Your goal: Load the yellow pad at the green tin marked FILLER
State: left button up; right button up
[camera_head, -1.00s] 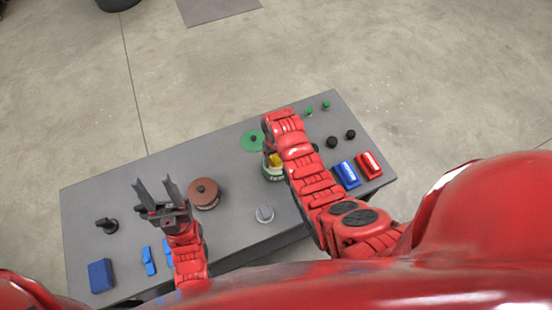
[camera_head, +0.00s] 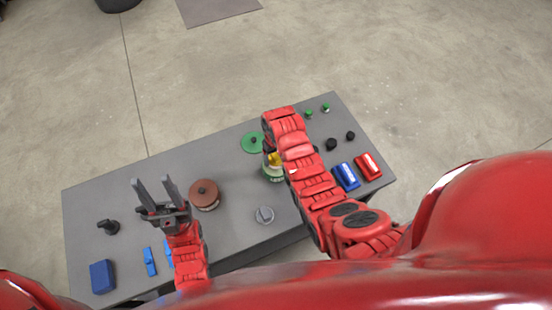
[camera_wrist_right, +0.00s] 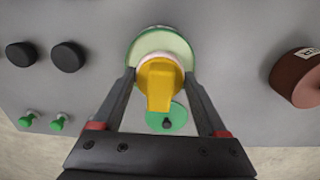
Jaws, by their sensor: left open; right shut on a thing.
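The yellow pad (camera_wrist_right: 158,85) is between the fingers of my right gripper (camera_wrist_right: 160,77), which is shut on it. A pale disc shows at its far edge. In the head view the yellow pad (camera_head: 275,159) is partly hidden by my right arm. The open green tin (camera_wrist_right: 160,40) is just below the pad, a pale inside showing; I cannot tell if they touch. In the head view the tin (camera_head: 272,174) is mostly hidden and its label is hard to read. My left gripper (camera_head: 160,192) is open and empty above the table's left part.
The green lid (camera_head: 252,142) lies behind the tin. A brown tin (camera_head: 204,195), a grey round piece (camera_head: 265,215), a blue block (camera_head: 102,276) and a black tool (camera_head: 108,226) are on the grey table (camera_head: 130,190). Blue (camera_head: 347,175) and red (camera_head: 369,165) pieces stand right.

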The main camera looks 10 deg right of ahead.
aim_at(276, 155)
jog(key=shift+r+p, duration=0.8)
jog(key=shift+r, duration=1.6)
jog(key=w+d+r+b, duration=0.5)
jog(key=w+d+r, duration=0.1)
jog(key=w+r, duration=0.5)
notch_tip(276, 155, up, 13)
jog(key=a+m+b, duration=0.1)
jog(key=m+b, duration=0.1)
jog(key=b, duration=0.2)
jog(key=shift+s+r+b, duration=0.2)
jog(key=shift+s+b, duration=0.2)
jog(key=shift+s, duration=0.05)
